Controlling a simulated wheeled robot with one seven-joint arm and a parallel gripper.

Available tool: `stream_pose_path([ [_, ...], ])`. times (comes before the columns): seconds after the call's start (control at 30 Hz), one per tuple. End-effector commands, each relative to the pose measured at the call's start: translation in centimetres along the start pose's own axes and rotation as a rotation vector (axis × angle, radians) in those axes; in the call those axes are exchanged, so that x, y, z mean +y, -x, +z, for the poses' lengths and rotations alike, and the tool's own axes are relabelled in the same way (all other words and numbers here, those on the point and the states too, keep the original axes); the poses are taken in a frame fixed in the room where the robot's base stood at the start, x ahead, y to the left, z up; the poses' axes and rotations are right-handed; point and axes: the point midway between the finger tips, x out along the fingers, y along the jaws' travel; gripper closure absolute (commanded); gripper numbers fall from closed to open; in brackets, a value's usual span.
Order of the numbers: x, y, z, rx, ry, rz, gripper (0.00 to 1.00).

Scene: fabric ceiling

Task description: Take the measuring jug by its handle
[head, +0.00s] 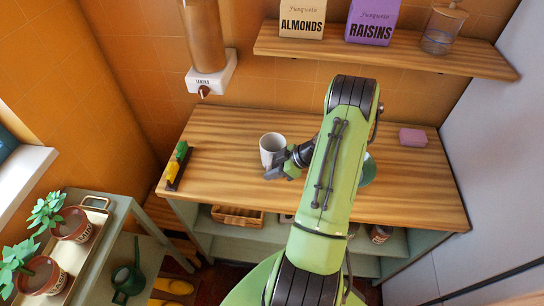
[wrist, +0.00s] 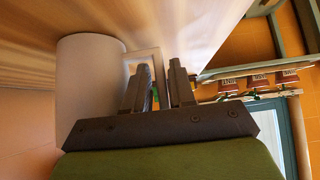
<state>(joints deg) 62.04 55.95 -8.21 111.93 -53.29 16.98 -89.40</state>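The measuring jug (head: 271,146) is a plain white cylinder standing on the wooden worktop (head: 235,188). In the wrist view the jug (wrist: 88,85) fills the left side, with its squared white handle (wrist: 157,68) pointing right. My gripper (head: 277,165) is at the jug's right front side in the head view. In the wrist view my gripper (wrist: 162,72) is open, and the handle's outer bar shows in the gap between the two dark fingers. The left finger overlaps the handle's opening. I cannot tell whether either finger touches the handle.
A green round item (head: 368,170) is partly hidden behind my arm. A pink block (head: 412,137) lies at the right, and a yellow-green item (head: 178,166) at the left edge. A dispenser (head: 210,75) and a shelf (head: 390,55) with boxes hang above. The left worktop is mostly clear.

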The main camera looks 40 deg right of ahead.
Motion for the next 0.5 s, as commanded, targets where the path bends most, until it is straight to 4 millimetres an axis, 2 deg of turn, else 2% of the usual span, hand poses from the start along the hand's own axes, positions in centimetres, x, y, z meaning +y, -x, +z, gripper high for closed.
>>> stream_pose_path([
  [0.1, 0.03, 0.03, 0.03, 0.0, 0.0, 0.001, 0.76],
  [0.27, 0.03, 0.05, 0.02, 0.0, 0.0, 0.001, 1.0],
  [0.5, 0.04, 0.07, -0.01, 0.001, 0.001, 0.001, 1.0],
])
